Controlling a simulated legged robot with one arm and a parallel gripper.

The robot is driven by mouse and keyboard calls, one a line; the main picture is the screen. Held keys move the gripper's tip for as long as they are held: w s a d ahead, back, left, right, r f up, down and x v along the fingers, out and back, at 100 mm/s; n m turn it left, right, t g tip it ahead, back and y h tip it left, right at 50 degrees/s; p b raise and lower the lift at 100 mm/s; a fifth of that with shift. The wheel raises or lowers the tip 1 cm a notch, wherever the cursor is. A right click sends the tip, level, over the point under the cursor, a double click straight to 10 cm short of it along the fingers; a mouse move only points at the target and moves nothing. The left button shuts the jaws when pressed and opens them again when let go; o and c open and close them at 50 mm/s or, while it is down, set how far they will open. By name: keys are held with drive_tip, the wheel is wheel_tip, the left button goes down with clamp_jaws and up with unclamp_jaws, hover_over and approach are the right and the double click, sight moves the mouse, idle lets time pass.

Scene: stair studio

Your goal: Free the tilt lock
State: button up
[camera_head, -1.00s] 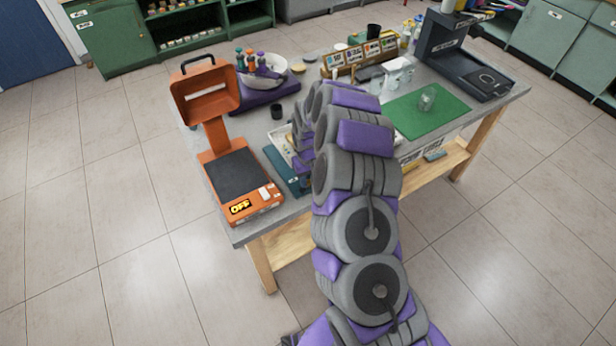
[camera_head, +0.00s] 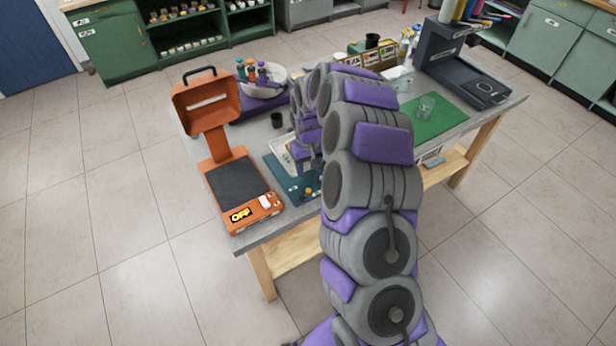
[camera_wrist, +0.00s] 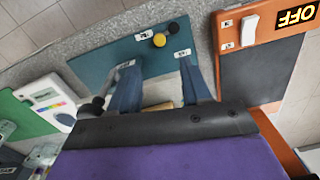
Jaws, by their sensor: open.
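A teal board (camera_head: 281,172) lies near the front edge of the table, partly hidden by my arm in the head view. A pale tan piece shows low between the fingers. I cannot tell which part is the tilt lock.
An orange press (camera_head: 240,190) with raised lid and an OFF display stands left of the board. A green mat (camera_head: 440,122) with a clear cup (camera_head: 426,106) lies to the right.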

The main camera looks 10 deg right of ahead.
wheel_tip(320, 180, up, 7)
drive_tip(key=shift+p, duration=0.35)
idle(0.3)
drive_tip(key=s+a+r, duration=0.1)
drive_tip(key=s+r, duration=0.5)
drive_tip(key=s, duration=0.3)
drive_tip(key=s+a+r, duration=0.2)
drive_tip(key=s+r, duration=0.4)
drive_tip(key=s, duration=0.3)
drive_tip(key=s+d+r+m+g+b, duration=0.1)
drive_tip(key=s+d+m, duration=0.1)
drive_tip(key=s, duration=2.2)
drive_tip(key=shift+s+d+r+g, duration=0.15)
drive_tip(key=shift+s+r+g, duration=0.15)
drive_tip(key=shift+s+g, duration=0.1)
